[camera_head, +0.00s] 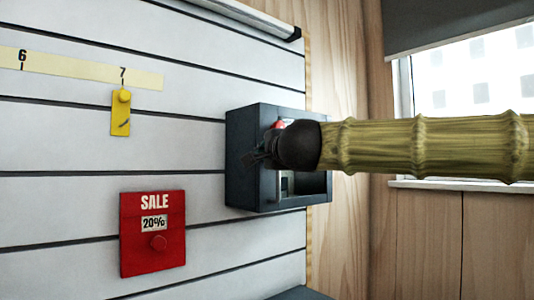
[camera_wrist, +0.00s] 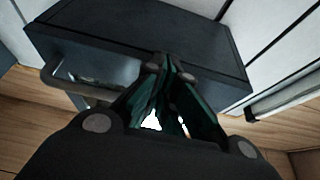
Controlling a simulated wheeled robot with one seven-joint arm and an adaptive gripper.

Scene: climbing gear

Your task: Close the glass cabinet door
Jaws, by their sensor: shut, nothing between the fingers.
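The dark grey cabinet (camera_head: 243,160) hangs on the slatted wall, its front facing right in the head view. My gripper (camera_head: 258,157) is at the cabinet's left front edge and hides part of the front. In the wrist view the cabinet (camera_wrist: 175,38) fills the top, and a glassy front panel (camera_wrist: 98,70) with a curved grey handle (camera_wrist: 72,88) shows at left. My gripper (camera_wrist: 170,66) is shut and empty, its fingertips close to the cabinet's edge; I cannot tell whether they touch. How far the glass door stands open is unclear.
A red sale sign (camera_head: 153,236) and a yellow tag (camera_head: 121,112) hang on the wall to the left. A yellow number strip (camera_head: 70,67) runs above. A window (camera_head: 470,85) is at right. A small red thing (camera_head: 279,124) shows at the cabinet's front.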

